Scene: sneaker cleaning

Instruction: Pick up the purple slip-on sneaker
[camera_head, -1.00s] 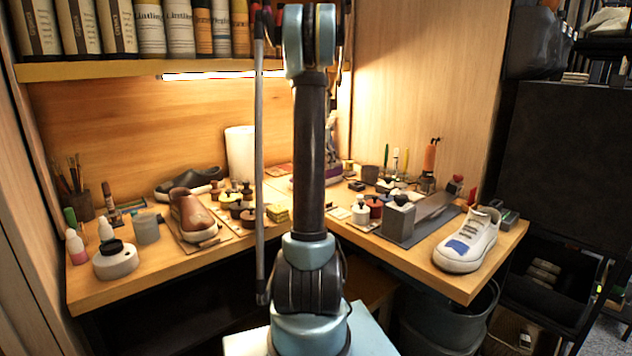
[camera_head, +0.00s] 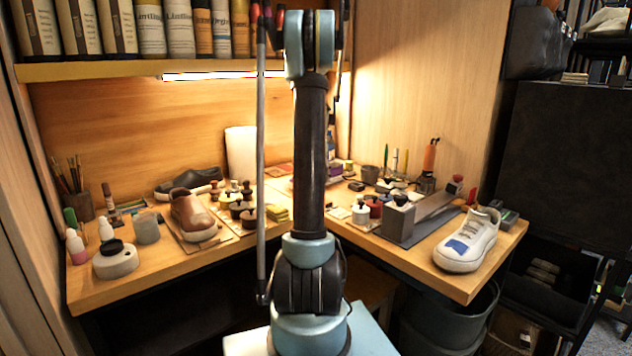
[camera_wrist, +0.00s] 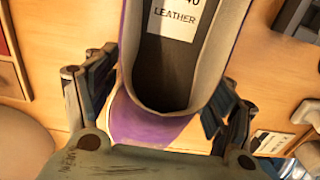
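The purple slip-on sneaker (camera_wrist: 150,122) fills the middle of the wrist view, with its grey-lined opening facing the camera and a white "LEATHER" label on its insole.
A white sneaker (camera_head: 467,243) stands at the right table corner. A brown shoe (camera_head: 193,214) and a dark clog (camera_head: 186,183) are on the left. Several small jars and a grey block (camera_head: 397,218) crowd the table near my arm.

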